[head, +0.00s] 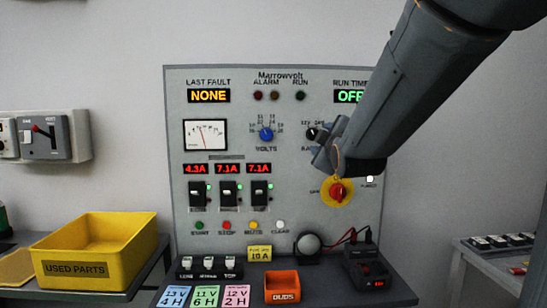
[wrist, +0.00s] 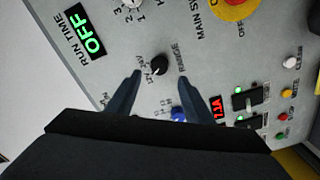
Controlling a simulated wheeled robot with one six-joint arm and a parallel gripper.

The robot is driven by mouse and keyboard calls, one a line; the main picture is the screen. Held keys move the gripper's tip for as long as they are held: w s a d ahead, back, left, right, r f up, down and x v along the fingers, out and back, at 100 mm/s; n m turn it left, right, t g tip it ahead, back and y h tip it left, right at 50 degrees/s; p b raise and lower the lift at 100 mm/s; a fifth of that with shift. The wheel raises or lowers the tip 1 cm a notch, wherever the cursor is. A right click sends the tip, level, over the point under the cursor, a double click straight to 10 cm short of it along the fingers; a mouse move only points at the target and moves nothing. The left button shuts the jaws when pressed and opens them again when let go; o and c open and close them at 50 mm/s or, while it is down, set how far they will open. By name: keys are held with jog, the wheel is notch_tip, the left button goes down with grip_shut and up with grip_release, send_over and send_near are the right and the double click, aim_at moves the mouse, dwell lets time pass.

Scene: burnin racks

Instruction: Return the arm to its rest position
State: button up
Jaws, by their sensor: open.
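My arm reaches in from the upper right of the head view, in front of the control panel (head: 220,120). My gripper (head: 322,140) is beside the black range knob (head: 311,133) and partly covers the panel there. In the wrist view my gripper (wrist: 160,75) is open, its two dark fingers pointing at the panel. The range knob (wrist: 159,65) shows between the fingertips, with nothing visibly held. Whether the fingers touch the knob cannot be told. The blue volts knob (wrist: 178,114) lies nearer the wrist; it also shows in the head view (head: 266,134).
A red rotary switch on yellow (head: 337,191) sits just below my gripper. A yellow used parts bin (head: 90,255) stands left. An orange duds bin (head: 282,287) and a dark device with red leads (head: 367,266) stand on the front ledge. Open space lies left of the panel.

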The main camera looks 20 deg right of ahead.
jog(key=s+a+f+m+g+y, duration=0.2)
jog(key=a+f+g, duration=0.25)
jog(key=f, duration=0.65)
jog(key=s+a+f+m+g+y, duration=0.1)
jog(key=s+a+f+m+g, duration=0.3)
jog(key=f, duration=0.8)
jog(key=s+a+f+m+g+y, duration=0.1)
jog(key=s+a+f+g, duration=0.3)
jog(key=s+f, duration=0.3)
jog(key=s+a+f+m+g+y, duration=0.1)
jog(key=s+a+f+m+g, duration=0.1)
jog(key=s+a+f+g, duration=0.2)
jog(key=s+a+f, duration=0.1)
jog(key=s+f, duration=0.2)
jog(key=s, duration=0.5)
jog(key=shift+a+f+g, duration=0.35)
jog(key=shift+f, duration=0.05)
